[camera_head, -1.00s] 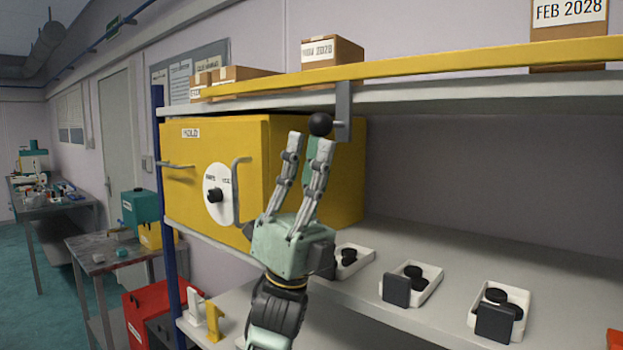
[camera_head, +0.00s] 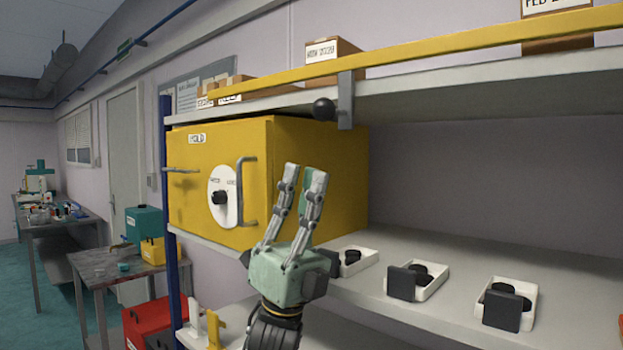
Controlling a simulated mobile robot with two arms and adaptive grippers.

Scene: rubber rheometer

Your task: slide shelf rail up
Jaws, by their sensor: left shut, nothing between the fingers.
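The shelf rail (camera_head: 440,43) is a long yellow bar along the front of the upper shelf, with cardboard boxes standing behind it. A grey bracket (camera_head: 346,100) hangs from it and carries a black ball knob (camera_head: 323,109). My left gripper (camera_head: 305,172) is below the knob and apart from it, in front of the yellow cabinet. My right gripper is not in view.
The yellow cabinet (camera_head: 290,150) with handles and a round dial (camera_head: 224,197) stands on the middle shelf. White trays (camera_head: 432,279) with black pieces stand to the right. A blue post (camera_head: 170,250) is at left.

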